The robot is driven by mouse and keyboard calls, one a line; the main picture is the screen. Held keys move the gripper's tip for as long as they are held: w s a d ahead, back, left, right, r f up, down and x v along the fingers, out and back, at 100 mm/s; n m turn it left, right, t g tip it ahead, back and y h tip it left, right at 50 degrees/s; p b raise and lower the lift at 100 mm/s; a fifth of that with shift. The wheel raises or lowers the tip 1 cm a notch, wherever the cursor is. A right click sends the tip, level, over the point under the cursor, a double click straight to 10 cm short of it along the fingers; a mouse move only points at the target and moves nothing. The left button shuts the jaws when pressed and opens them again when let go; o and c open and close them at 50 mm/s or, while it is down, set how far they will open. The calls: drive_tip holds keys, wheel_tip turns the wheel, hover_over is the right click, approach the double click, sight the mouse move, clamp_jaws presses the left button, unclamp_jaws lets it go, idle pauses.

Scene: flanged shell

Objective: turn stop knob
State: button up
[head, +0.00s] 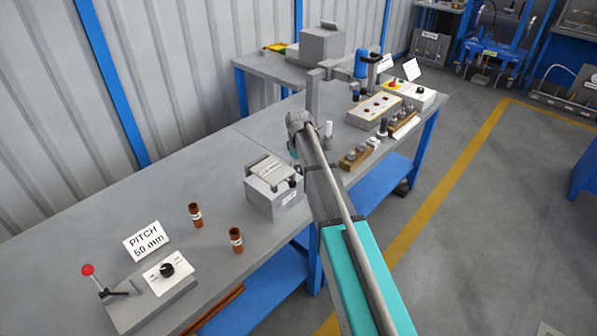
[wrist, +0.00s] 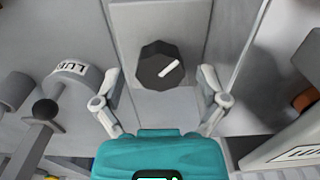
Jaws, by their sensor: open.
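In the wrist view a black faceted knob (wrist: 152,66) with a white pointer bar sits on a light grey plate (wrist: 130,20). The pointer runs toward the upper right. My gripper (wrist: 160,73) is open, with one finger to the left of the knob and one to the right. I see space between each finger and the knob; nothing is held. In the head view my arm reaches over the bench, and its end hides the spot in front of it. I cannot make out the fingers or this knob there.
In the wrist view a labelled cylinder and a dark ball (wrist: 45,109) are at left, a white labelled block (wrist: 285,152) at lower right. In the head view another black knob (head: 167,269) stands by a red-balled lever (head: 88,270). A grey box (head: 272,188) is beside my arm.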

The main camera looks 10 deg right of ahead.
drive_tip(key=shift+f, duration=0.15)
drive_tip(key=c, duration=1.1)
drive_tip(key=shift+c, duration=0.2)
drive_tip(key=shift+m, duration=0.4)
drive_tip(key=m, duration=0.9)
